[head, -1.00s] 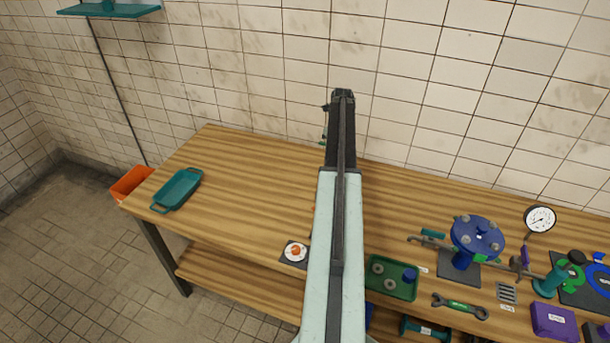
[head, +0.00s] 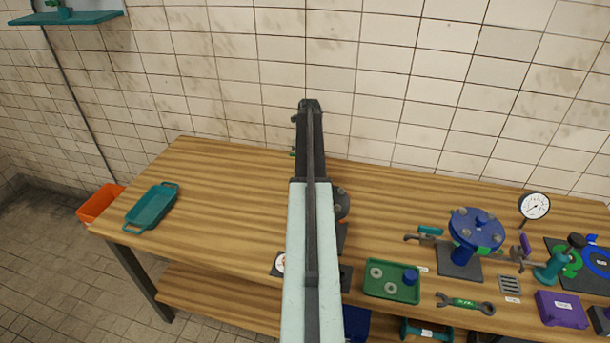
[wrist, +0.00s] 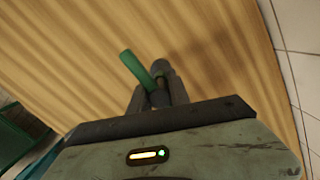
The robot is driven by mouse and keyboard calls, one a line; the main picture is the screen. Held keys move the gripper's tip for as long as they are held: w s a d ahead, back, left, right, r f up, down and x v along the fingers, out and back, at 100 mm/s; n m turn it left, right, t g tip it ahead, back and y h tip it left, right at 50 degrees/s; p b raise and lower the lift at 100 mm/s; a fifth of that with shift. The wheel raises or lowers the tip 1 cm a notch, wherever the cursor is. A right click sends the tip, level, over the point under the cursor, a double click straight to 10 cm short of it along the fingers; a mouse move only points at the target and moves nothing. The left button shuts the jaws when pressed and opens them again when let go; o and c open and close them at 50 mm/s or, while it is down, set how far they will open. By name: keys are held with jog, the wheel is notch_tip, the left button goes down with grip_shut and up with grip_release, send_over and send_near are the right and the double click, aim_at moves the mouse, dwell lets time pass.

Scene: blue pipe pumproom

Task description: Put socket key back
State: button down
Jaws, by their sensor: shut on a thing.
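My gripper (wrist: 157,97) is shut on the socket key (wrist: 136,69), which shows a green bar and a grey round end between the jaws in the wrist view. The key is over the bare wooden bench top; its height above it is hard to tell. In the head view my arm hides most of the gripper and the key. Only a small green bit of the key (head: 292,153) shows left of the dark end of my arm. I cannot make out a marked place for the key.
A teal tray (head: 151,207) lies on the wooden bench (head: 215,200) at left. A green tray (head: 370,293), wrench (head: 465,304), blue flange (head: 476,230), gauge (head: 534,206) and purple box (head: 561,309) are at right. A dark round part (head: 342,204) is partly behind my arm. The back left bench is clear.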

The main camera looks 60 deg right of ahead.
notch_tip(320, 180, down, 4)
jog(key=b, duration=0.3)
jog(key=shift+b, duration=0.3)
jog(key=shift+r, duration=0.3)
jog(key=shift+f, duration=0.25)
jog(key=c, duration=1.2)
grip_release()
jog(key=shift+r, duration=0.1)
jog(key=r+p, duration=0.8)
jog(key=s+r+p, duration=0.1)
jog(key=r+p, duration=0.3)
jog(key=shift+a+r+p, duration=0.1)
jog(key=shift+r+p, duration=0.2)
jog(key=shift+p, duration=0.1)
jog(key=shift+f, duration=0.1)
jog(key=shift+f, duration=0.1)
